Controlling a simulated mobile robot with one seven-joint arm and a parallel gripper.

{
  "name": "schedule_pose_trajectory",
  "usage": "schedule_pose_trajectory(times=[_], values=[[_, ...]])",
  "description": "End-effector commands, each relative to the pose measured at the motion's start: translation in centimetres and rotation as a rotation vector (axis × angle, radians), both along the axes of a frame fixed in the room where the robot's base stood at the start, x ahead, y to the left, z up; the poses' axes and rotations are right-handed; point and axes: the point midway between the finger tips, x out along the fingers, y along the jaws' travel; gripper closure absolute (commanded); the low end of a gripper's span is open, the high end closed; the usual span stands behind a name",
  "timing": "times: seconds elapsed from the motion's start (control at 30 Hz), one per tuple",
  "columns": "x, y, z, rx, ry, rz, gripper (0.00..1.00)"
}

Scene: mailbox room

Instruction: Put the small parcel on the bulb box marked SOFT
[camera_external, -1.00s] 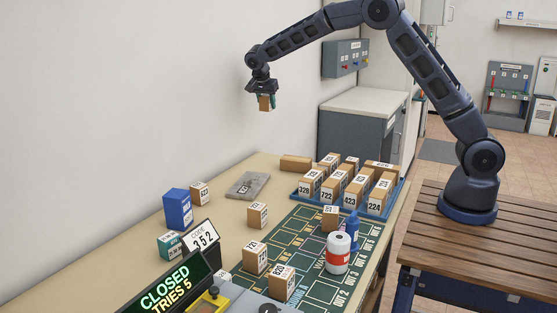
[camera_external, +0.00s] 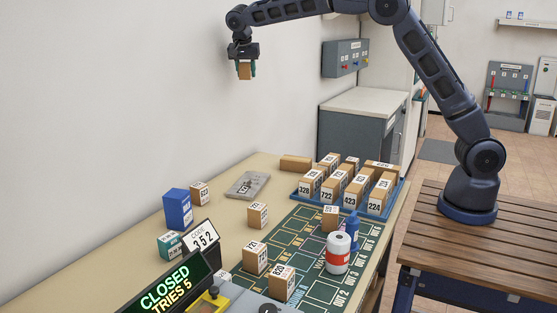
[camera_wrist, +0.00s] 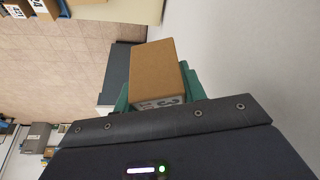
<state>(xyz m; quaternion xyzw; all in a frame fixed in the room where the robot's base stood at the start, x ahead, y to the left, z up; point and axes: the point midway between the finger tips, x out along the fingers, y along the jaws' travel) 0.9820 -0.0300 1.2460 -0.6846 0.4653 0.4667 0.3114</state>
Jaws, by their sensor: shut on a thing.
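My gripper (camera_external: 245,76) is shut on a small brown parcel (camera_external: 245,71) and holds it high above the table's left side, near the wall. In the wrist view the parcel (camera_wrist: 152,72) sits between the green fingers, with part of a printed label showing. A tall blue box (camera_external: 177,208) and a smaller teal and white box (camera_external: 169,245) stand at the table's left. I cannot read SOFT on either, so I cannot tell which is the bulb box. Both are well below my gripper.
Small parcels stand beside the blue box (camera_external: 200,194) and mid-table (camera_external: 257,215). A grey plate (camera_external: 247,185) lies near the wall. A blue tray (camera_external: 388,213) holds several numbered parcels. A white and red roll (camera_external: 338,253) stands on the green mat (camera_external: 305,228). A sign (camera_external: 165,285) reads CLOSED, TRIES 5.

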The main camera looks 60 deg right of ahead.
Motion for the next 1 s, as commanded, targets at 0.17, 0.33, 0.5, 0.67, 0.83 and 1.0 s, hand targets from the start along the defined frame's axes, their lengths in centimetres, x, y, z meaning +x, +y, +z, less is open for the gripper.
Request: schedule_pose_trajectory(times=[0.17, 0.33, 0.5, 0.67, 0.83, 1.0], values=[[0.8, 6.5, 0.0, 0.005, 0.002, 0.158, 0.84], [1.1, 12.3, -0.1, 0.007, 0.005, 0.305, 0.84], [1.0, 18.3, -0.1, 0.009, 0.006, 0.452, 0.84], [0.4, 24.6, -0.2, 0.009, 0.006, 0.605, 0.84], [-0.8, 31.7, -0.1, 0.009, 0.003, 0.779, 0.84], [-2.6, 38.6, 0.0, 0.006, -0.003, 0.949, 0.84]])
